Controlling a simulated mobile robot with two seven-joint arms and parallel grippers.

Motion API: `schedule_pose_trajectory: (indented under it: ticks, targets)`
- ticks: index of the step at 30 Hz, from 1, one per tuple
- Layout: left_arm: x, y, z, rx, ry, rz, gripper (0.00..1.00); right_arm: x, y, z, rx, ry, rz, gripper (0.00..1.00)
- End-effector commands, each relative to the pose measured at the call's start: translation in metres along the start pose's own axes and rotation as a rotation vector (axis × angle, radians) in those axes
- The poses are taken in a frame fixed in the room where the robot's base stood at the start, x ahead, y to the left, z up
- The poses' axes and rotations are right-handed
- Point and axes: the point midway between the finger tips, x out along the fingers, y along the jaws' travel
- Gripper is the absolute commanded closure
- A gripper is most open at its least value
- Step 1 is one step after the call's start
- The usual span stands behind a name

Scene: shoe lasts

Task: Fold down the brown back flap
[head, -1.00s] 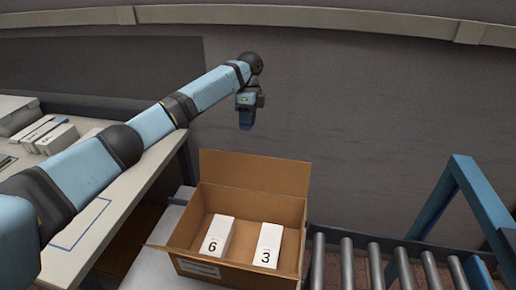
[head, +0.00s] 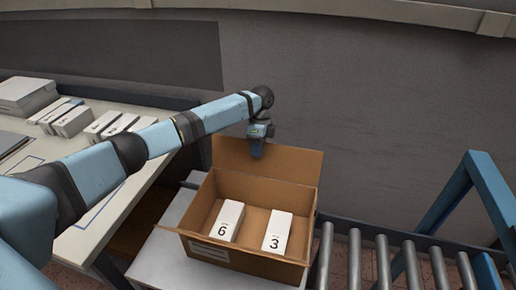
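The brown cardboard box (head: 200,217) stands open on a grey surface beside the roller conveyor. Its back flap (head: 290,162) stands up at the rear, leaning a little backward. Two white blocks, marked 6 (head: 228,222) and 3 (head: 278,232), lie inside the box. My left gripper (head: 257,152) points down at the upper edge of the back flap, overlapping its left half in the view. Whether it touches the flap, and whether its fingers are open or shut, I cannot tell. My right gripper is not in view.
The roller conveyor (head: 383,262) runs to the right of the box. A blue frame (head: 486,192) stands at the far right. A white table (head: 75,165) with several white boxes is at the left. A grey wall rises behind.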

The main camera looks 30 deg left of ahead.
Motion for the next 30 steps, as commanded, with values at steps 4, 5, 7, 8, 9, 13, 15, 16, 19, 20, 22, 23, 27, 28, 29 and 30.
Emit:
schedule_pose_trajectory:
  ticks: [4,5,7,8,9,13,15,16,19,20,22,23,27,28,29,30]
  targets:
    - [0.001,0.0,0.0,0.0,0.0,0.0,0.7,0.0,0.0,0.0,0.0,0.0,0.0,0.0]
    - [0.001,0.0,0.0,0.0,0.0,0.0,0.7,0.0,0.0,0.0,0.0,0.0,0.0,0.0]
    - [0.001,0.0,0.0,0.0,0.0,0.0,0.7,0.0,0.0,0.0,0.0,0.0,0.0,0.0]
    - [0.001,0.0,0.0,0.0,0.0,0.0,0.7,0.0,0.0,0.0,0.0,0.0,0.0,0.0]
    - [0.001,0.0,0.0,0.0,0.0,0.0,0.79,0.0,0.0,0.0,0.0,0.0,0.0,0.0]
    - [0.001,0.0,0.0,0.0,0.0,0.0,1.0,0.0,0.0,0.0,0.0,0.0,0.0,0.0]
    - [0.001,0.0,0.0,0.0,0.0,0.0,1.0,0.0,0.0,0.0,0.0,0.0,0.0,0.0]
    - [0.001,0.0,0.0,0.0,0.0,0.0,1.0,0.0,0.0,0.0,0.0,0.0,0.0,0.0]
    - [0.001,0.0,0.0,0.0,0.0,-0.001,1.0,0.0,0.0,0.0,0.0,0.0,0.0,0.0]
    - [0.001,0.0,0.0,0.0,0.0,-0.002,1.0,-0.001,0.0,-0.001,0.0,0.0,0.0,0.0]
    - [0.0,0.001,0.0,0.0,-0.001,-0.008,1.0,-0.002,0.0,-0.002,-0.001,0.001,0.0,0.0]
    - [-0.001,0.002,0.0,0.0,-0.001,-0.013,1.0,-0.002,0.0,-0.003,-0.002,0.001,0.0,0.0]
    - [-0.002,0.008,0.0,0.002,-0.001,-0.053,1.0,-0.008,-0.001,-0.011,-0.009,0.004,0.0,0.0]
    - [-0.003,0.009,0.0,0.003,-0.002,-0.067,1.0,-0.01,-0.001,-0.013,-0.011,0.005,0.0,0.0]
    - [-0.003,0.011,0.0,0.002,-0.001,-0.082,1.0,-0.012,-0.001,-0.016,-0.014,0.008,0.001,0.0]
    - [-0.003,0.014,0.0,0.003,-0.002,-0.104,1.0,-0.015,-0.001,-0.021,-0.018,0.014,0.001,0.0]
